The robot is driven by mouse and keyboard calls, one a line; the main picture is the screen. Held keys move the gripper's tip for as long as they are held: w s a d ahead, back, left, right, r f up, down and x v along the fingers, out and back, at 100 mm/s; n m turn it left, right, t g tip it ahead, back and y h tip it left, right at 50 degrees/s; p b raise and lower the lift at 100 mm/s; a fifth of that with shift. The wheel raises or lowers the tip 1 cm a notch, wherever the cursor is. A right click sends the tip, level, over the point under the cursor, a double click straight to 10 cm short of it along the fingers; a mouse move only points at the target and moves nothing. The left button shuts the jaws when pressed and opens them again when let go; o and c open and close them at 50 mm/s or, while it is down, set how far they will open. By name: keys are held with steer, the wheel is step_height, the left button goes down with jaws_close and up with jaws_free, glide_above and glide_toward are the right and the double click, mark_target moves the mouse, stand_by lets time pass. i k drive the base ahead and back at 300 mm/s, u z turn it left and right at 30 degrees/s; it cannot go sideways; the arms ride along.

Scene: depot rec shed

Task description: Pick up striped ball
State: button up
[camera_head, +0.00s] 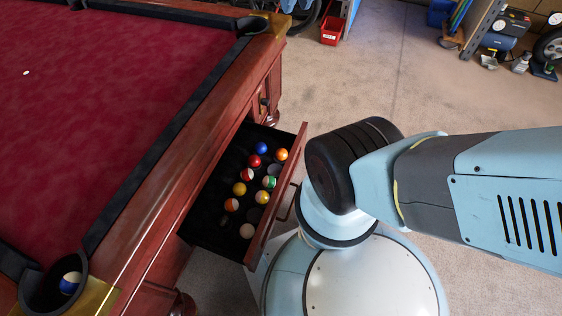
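A blue-and-white striped ball (70,283) sits in the corner pocket (36,290) of the pool table at the lower left. An open drawer (277,196) in the table's side holds several balls. Some of them are striped, such as a green-and-white ball (269,182) and an orange-and-white ball (231,204). Solid balls there include a blue one (261,148) and a yellow one (239,188). My arm reaches in from the right, beside the drawer, but my gripper is not in view.
The pool table (110,90) with red cloth fills the left side; a small white spot lies on it. The drawer sticks out close to my base. Concrete floor (400,70) is clear behind my arm. A red bin (332,30) and shelving with tools stand at the back.

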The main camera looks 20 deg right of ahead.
mark_target(69, 283)
steer(key=z, duration=1.05)
steer(key=i, duration=0.15)
steer(key=u, duration=3.2)
steer(key=k, duration=0.9)
steer(key=u, duration=0.2)
steer(key=i, duration=0.8)
